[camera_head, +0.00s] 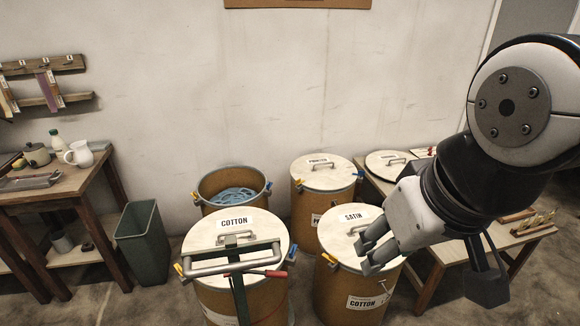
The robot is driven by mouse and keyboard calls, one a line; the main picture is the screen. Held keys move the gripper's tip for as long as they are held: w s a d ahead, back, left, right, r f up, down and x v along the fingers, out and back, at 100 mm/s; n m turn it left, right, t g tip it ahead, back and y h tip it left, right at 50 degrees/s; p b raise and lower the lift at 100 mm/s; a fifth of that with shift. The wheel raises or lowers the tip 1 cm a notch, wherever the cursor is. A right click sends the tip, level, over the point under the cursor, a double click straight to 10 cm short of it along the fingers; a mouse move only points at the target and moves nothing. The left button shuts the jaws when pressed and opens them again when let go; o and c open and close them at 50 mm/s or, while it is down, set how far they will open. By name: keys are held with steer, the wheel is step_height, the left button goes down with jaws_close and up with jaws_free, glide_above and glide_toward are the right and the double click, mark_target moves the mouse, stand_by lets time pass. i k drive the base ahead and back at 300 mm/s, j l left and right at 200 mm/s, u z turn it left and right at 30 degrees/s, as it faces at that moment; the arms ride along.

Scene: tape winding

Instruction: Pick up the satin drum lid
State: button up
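The satin drum lid (338,239) is a pale round lid with a "SATIN" label. It lies on the front right drum (338,292), whose side label reads "COTTON". Its metal handle (358,229) shows partly, beside the fingers. My gripper (365,257) reaches in from the right over the lid and hides its right part. The fingers appear apart, with a gap between the tips and nothing seen in it. I cannot tell whether the fingertips touch the lid.
A lid labelled "COTTON" (205,240) covers the front left drum, behind a metal bar (220,263). An open drum (206,193) holds blue material. Another lidded drum (322,174) stands behind. A loose lid (379,160) lies on the right table. A green bin (142,242) stands left.

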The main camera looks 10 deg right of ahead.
mark_target(338, 230)
steer(key=i+l, duration=0.15)
steer(key=l, duration=0.25)
steer(key=i+l, duration=0.1)
steer(key=l, duration=0.35)
steer(key=i+l, duration=0.15)
steer(key=l, duration=0.25)
steer(key=i+l, duration=0.1)
steer(key=l, duration=0.35)
steer(key=i+l, duration=0.15)
steer(key=l, duration=0.25)
steer(key=i+l, duration=0.15)
steer(key=l, duration=0.25)
steer(key=i+l, duration=0.1)
steer(key=l, duration=0.35)
steer(key=u, duration=0.05)
